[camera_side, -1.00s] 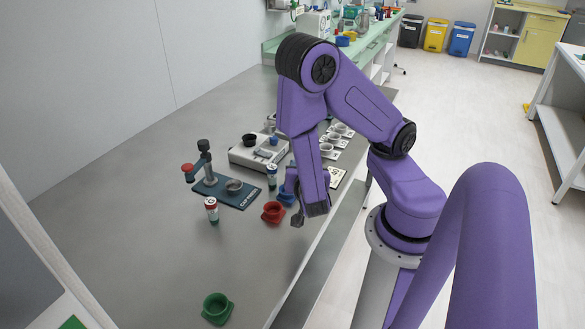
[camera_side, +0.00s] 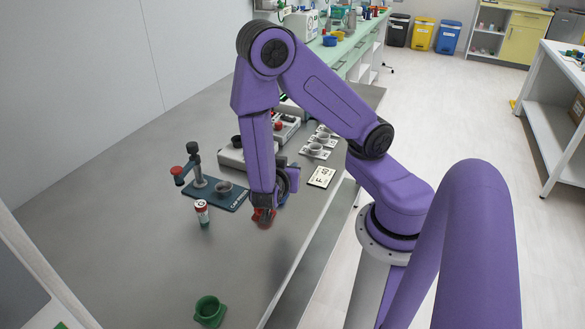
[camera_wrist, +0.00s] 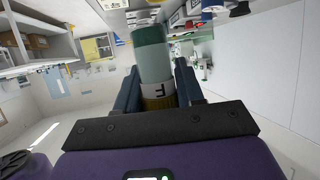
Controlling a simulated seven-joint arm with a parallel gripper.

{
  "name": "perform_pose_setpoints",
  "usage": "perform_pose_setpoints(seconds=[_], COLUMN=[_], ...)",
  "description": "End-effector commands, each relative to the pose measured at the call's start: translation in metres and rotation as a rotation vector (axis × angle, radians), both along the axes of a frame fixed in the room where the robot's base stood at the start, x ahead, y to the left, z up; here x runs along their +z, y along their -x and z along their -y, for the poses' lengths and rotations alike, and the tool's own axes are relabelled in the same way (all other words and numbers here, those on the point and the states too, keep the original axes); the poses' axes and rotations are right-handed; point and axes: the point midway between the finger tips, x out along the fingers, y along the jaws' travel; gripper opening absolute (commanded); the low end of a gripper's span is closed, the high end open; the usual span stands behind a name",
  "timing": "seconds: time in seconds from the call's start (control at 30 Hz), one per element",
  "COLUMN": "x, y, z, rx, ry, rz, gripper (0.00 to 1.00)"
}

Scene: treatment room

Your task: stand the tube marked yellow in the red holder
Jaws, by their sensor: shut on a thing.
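My gripper (camera_side: 263,211) is at the red holder (camera_side: 264,220), which the gripper and arm partly hide in the side view. In the wrist view my gripper (camera_wrist: 158,76) is shut on a tube (camera_wrist: 152,58). This tube has a teal and grey body, a white label with a dark letter, and a dull yellow band (camera_wrist: 158,103) close to the palm. In the side view the held tube is not distinguishable, so its height over the red holder cannot be told.
A red-topped tube (camera_side: 201,211) stands beside the cap press (camera_side: 222,196). A green holder (camera_side: 209,311) is at the front. A grey device (camera_side: 231,156) and a marked card (camera_side: 321,177) lie behind. The table's left and front are mostly clear.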

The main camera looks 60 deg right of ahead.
Motion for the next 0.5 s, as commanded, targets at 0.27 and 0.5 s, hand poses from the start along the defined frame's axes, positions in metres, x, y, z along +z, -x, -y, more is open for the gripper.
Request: perform_pose_setpoints(seconds=[0.27,0.5], x=[-0.007,-0.013], y=[-0.018,-0.029], z=[-0.005,-0.009], rx=[-0.139,-0.256], ry=[0.001,0.001], rz=[0.001,0.001], gripper=[0.03,0.03])
